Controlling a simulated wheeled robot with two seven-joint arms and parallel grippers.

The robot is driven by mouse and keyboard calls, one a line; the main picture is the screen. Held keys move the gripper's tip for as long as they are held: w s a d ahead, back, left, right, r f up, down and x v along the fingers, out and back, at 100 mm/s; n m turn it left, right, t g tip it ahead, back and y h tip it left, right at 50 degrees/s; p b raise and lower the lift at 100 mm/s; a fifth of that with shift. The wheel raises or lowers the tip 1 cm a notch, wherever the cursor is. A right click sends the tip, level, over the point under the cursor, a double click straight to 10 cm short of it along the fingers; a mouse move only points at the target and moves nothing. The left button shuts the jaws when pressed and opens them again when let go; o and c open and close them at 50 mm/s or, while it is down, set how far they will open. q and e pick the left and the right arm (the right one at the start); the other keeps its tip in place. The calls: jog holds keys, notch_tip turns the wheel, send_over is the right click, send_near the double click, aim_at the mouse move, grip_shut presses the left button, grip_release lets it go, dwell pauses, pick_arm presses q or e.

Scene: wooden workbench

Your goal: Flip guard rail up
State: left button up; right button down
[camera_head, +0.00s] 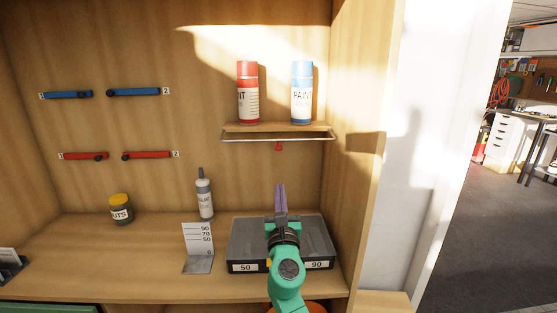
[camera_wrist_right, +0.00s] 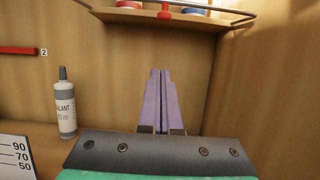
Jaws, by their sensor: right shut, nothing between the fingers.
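The guard rail (camera_head: 310,139) is a thin metal bar along the front of a small wooden shelf (camera_head: 262,127) on the back wall. It sits low, at about the shelf's front edge, below the paint cans. A red tab (camera_head: 278,146) hangs under its middle. In the right wrist view the rail (camera_wrist_right: 110,18) curves around the shelf front, with the red tab (camera_wrist_right: 164,13) at its centre. My right gripper (camera_head: 281,187) points upward below the tab, its purple fingers shut and empty, apart from the rail. The fingers (camera_wrist_right: 161,73) also show in the wrist view. My left gripper is not visible.
A red paint can (camera_head: 248,92) and a blue one (camera_head: 302,92) stand on the shelf. Below are a grey case (camera_head: 245,245), a sealant bottle (camera_head: 204,196), a scale stand (camera_head: 198,245) and a yellow-lidded jar (camera_head: 120,209). A wooden side wall (camera_head: 355,190) bounds the right.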

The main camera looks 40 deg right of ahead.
aim_at(279, 145)
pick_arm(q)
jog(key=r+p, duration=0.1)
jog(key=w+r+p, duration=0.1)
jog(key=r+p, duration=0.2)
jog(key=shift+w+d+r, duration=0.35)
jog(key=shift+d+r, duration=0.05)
pick_arm(e)
jog(key=w+d+r, duration=0.3)
jog(key=w+r, duration=0.2)
jog(key=r, duration=0.1)
jog(key=shift+d+r, duration=0.3)
jog(key=shift+d, duration=0.05)
jog(key=shift+w, duration=0.15)
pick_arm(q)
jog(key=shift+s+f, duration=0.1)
pick_arm(e)
jog(key=shift+w, duration=0.1)
